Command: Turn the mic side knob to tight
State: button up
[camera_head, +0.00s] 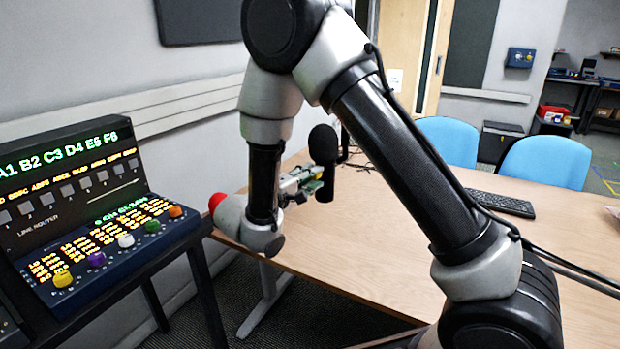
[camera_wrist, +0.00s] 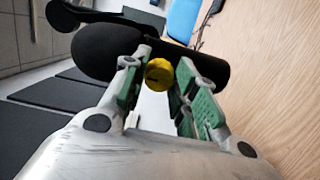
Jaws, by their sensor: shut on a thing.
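The microphone (camera_head: 323,148) has a dark foam head and stands over the wooden table in the head view. In the wrist view its black foam body (camera_wrist: 100,52) lies across the top, beyond my fingers. A round yellow side knob (camera_wrist: 158,74) sits between my green-padded fingertips. My gripper (camera_wrist: 160,82) is shut on this knob. In the head view my gripper (camera_head: 302,184) reaches the side of the microphone from the left, and the knob is hidden there. I cannot read the knob's turn position.
A line router console (camera_head: 95,225) with lit labels and coloured knobs stands at the left. The table (camera_head: 400,235) holds a keyboard (camera_head: 500,203) at the right. Blue chairs (camera_head: 545,160) stand behind it. The table's middle is mostly clear.

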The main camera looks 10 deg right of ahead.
dwell(0.3)
jog(key=o, duration=1)
jog(key=shift+a, duration=0.1)
jog(key=v, duration=1.2)
jog(key=shift+s, duration=0.1)
